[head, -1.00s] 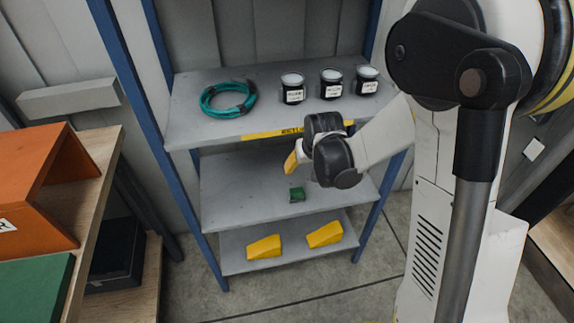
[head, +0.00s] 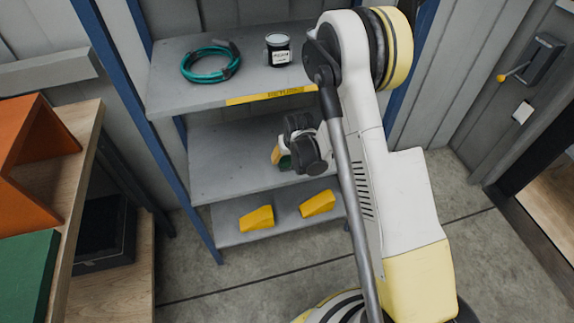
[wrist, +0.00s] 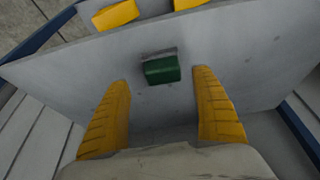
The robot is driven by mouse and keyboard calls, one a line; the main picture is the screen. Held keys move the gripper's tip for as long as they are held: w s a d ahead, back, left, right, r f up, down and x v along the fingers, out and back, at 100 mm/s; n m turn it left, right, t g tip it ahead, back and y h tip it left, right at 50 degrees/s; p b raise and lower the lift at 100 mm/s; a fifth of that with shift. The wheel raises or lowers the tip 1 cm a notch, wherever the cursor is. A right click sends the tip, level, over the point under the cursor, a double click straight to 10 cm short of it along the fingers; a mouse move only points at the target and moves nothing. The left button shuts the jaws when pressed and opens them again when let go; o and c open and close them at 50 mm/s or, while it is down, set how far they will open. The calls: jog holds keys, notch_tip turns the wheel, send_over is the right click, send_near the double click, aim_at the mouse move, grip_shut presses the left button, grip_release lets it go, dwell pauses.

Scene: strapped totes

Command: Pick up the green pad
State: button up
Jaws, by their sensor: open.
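The green pad (wrist: 162,70) is a small dark green block with a grey strip along its far edge. It lies on the middle shelf (wrist: 250,60). In the wrist view it sits between and just beyond the two yellow fingertips of my gripper (wrist: 160,78), which is open with nothing between the fingers. In the head view my gripper (head: 280,157) is low over the middle shelf, and only a sliver of the green pad (head: 285,161) shows beside it. Whether the fingers touch the shelf I cannot tell.
Two yellow wedges (head: 257,218) (head: 317,203) lie on the bottom shelf. Blue posts (head: 160,150) frame the rack. The middle shelf's left part is clear.

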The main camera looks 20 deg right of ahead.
aim_at(287, 159)
jog(key=b+x, duration=0.1)
jog(key=x, duration=0.3)
jog(key=shift+w+a+b, duration=0.15)
jog(key=shift+a+b, duration=0.1)
jog(key=shift+b, duration=0.15)
jog(key=c, duration=1.3)
jog(key=shift+o, duration=0.2)
jog(key=shift+r, duration=0.2)
